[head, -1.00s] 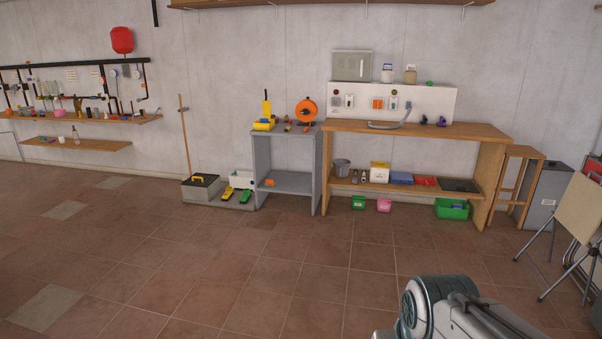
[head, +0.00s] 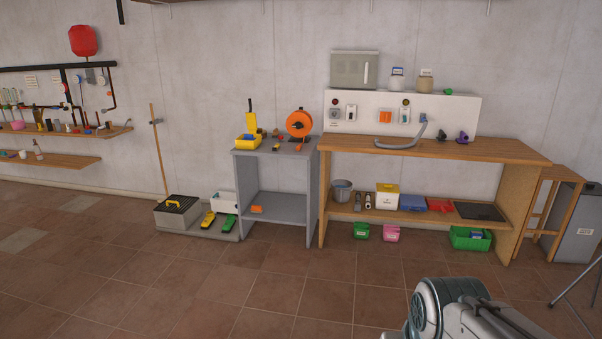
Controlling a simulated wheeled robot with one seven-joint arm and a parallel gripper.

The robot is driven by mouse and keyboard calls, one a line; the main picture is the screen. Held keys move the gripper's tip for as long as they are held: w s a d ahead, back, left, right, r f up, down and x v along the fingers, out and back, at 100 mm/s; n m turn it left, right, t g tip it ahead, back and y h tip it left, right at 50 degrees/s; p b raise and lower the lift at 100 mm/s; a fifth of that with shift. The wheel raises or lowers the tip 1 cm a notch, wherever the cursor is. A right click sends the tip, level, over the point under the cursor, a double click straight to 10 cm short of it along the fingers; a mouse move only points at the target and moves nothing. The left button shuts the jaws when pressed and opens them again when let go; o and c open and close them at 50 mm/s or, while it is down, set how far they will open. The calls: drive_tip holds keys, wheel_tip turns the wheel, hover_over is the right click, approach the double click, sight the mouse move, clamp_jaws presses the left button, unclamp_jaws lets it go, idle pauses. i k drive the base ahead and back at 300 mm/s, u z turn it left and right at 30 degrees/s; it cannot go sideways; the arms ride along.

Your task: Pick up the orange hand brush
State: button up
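I cannot make out an orange hand brush for certain. A small orange object (head: 256,209) lies on the lower shelf of the grey metal table (head: 268,206), near its left side; its shape is too small to tell. Other small items lie on that table's top, beside an orange cable reel (head: 299,123), and are also too small to identify. Part of my arm shows at the bottom right, but my gripper is out of view.
A wooden workbench (head: 440,149) stands right of the grey table, with bins on the floor under it. A grey toolbox (head: 178,213) and a broom (head: 158,150) are to the left. The tiled floor (head: 200,290) ahead is clear.

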sight(257, 209)
drive_tip(key=u, duration=0.15)
drive_tip(key=i, duration=1.65)
drive_tip(key=u, duration=0.35)
drive_tip(key=i, duration=1.3)
drive_tip(key=u, duration=0.2)
